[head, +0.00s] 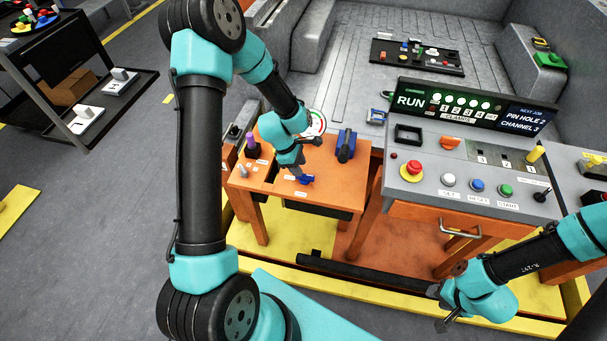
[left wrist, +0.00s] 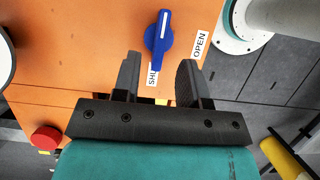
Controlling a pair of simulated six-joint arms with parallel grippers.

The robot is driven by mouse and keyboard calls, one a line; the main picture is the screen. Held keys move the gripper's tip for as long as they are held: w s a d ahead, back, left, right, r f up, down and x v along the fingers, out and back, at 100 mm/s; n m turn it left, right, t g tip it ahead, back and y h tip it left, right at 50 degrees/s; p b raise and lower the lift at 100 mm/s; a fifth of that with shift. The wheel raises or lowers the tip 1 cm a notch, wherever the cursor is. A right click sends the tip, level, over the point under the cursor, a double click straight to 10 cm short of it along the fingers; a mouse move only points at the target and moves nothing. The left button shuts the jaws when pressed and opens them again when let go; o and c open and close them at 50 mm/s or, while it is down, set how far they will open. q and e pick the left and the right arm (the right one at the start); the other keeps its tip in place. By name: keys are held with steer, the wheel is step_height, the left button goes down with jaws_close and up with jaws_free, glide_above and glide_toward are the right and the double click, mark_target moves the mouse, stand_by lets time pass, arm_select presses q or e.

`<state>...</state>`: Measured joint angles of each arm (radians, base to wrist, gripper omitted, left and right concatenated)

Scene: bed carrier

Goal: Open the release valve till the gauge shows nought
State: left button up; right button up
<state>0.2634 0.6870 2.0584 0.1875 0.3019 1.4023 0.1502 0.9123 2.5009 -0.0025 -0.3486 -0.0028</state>
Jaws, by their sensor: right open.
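The release valve is a blue lever handle (left wrist: 159,42) on the orange bench top, and it also shows in the head view (head: 307,180). In the left wrist view its white-lined arm points up, away from my gripper. A partly hidden "SHUT" label (left wrist: 152,77) lies below it and an "OPEN" label (left wrist: 200,45) to its right. My left gripper (left wrist: 159,66) is open, its fingers either side of the handle's near end, with no clear contact. It shows in the head view (head: 304,168) too. A round white dial (head: 318,121), apparently the gauge, is partly hidden; its reading is illegible. My right gripper (head: 441,310) is open and empty.
A blue clamp-like block (head: 346,144) and a purple-topped black piece (head: 252,145) stand on the bench. A grey control console (head: 425,185) with buttons is at right. In the left wrist view a red knob (left wrist: 46,138) is at lower left.

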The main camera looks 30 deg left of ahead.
mark_target(305, 178)
arm_select(q)
steer(key=shift+x, duration=2.45)
steer(key=shift+c, duration=0.3)
jaws_close()
